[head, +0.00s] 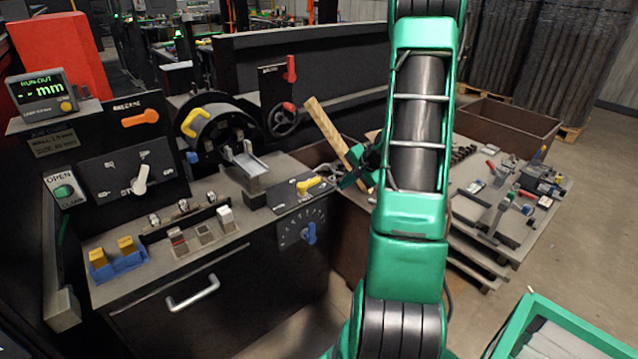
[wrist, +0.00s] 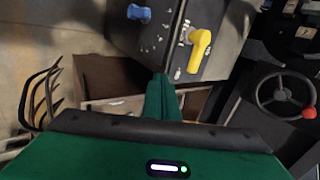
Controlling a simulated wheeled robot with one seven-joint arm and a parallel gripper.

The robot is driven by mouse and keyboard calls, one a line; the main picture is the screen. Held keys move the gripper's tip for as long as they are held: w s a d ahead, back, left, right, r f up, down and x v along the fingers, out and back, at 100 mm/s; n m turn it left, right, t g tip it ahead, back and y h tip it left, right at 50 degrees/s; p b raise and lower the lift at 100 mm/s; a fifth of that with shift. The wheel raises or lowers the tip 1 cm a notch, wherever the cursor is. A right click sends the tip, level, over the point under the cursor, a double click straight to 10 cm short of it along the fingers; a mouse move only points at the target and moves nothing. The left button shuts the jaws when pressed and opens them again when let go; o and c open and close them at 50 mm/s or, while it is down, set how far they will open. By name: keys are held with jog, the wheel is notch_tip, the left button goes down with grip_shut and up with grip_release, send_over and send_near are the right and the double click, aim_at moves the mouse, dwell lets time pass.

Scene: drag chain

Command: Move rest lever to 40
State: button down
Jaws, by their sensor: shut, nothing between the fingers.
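Two levers stand near my gripper, and I cannot read which one is labelled rest. A yellow lever (head: 309,184) lies on a dark plate on the bench top, and it shows in the wrist view (wrist: 199,48). A blue lever (head: 309,234) points up on a dial plate (head: 291,232) with pale marks on the bench front; its numbers are too small to read. The blue lever is also at the top of the wrist view (wrist: 138,12). My gripper (head: 346,182) is shut and empty, right of the yellow lever. In the wrist view its fingertips (wrist: 160,80) appear close to the yellow lever's plate, contact unclear.
A wooden bar (head: 328,130) leans behind my gripper. A handwheel (head: 284,120) and a chuck (head: 220,130) stand at the back of the bench. A tool table (head: 500,215) is at right. My arm hides part of the space between. Open floor lies further right.

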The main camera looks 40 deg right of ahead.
notch_tip(320, 180, up, 4)
jog(key=s+a+f+m+t, duration=0.1)
jog(key=s+a+t, duration=0.1)
jog(key=a, duration=0.1)
send_near(315, 183)
notch_tip(315, 183, down, 4)
jog(key=w, duration=0.2)
jog(key=shift+w+d+f, duration=0.1)
jog(key=shift+w, duration=0.95)
jog(key=shift+w, duration=0.1)
